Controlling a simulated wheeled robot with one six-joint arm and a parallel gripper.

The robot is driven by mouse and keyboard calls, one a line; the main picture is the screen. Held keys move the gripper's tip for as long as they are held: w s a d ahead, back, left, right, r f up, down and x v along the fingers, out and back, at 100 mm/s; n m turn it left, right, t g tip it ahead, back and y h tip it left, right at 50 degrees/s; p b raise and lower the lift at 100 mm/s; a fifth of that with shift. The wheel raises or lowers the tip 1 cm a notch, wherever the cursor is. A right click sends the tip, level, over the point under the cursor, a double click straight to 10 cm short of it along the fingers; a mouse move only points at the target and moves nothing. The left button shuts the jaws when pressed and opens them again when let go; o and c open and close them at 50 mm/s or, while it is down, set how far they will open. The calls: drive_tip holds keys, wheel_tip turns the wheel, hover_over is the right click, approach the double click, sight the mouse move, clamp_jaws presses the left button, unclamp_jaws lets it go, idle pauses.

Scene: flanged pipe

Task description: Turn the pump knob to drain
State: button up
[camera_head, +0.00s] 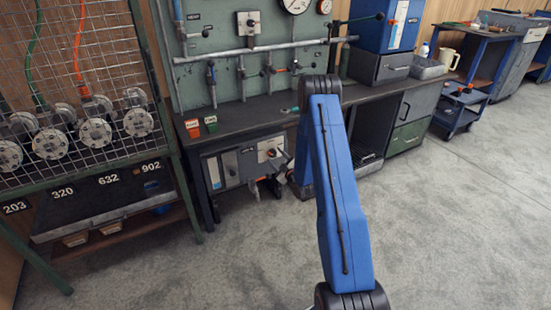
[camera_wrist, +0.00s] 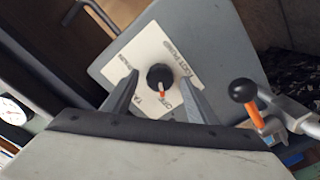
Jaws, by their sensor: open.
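The pump knob (camera_wrist: 160,76) is round and black with an orange and white pointer mark, on a white label plate (camera_wrist: 147,52) of a grey panel. The mark points down in the wrist view, near lettering that looks like OFF. Other lettering on the plate is rotated and hard to read. My gripper (camera_wrist: 158,82) is open, one finger on each side of the knob; I cannot tell whether they touch it. In the head view my gripper (camera_head: 279,160) is at the front of the grey pump unit (camera_head: 229,166) under the bench, partly covering its panel.
The workbench top (camera_head: 250,118) overhangs the pump unit. A wire rack (camera_head: 90,60) with flanged parts stands left. The floor (camera_head: 450,220) at right is clear.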

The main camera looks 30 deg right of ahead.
drive_tip(key=shift+w, duration=0.3)
drive_tip(key=c, duration=1.1)
drive_tip(key=shift+o, duration=0.2)
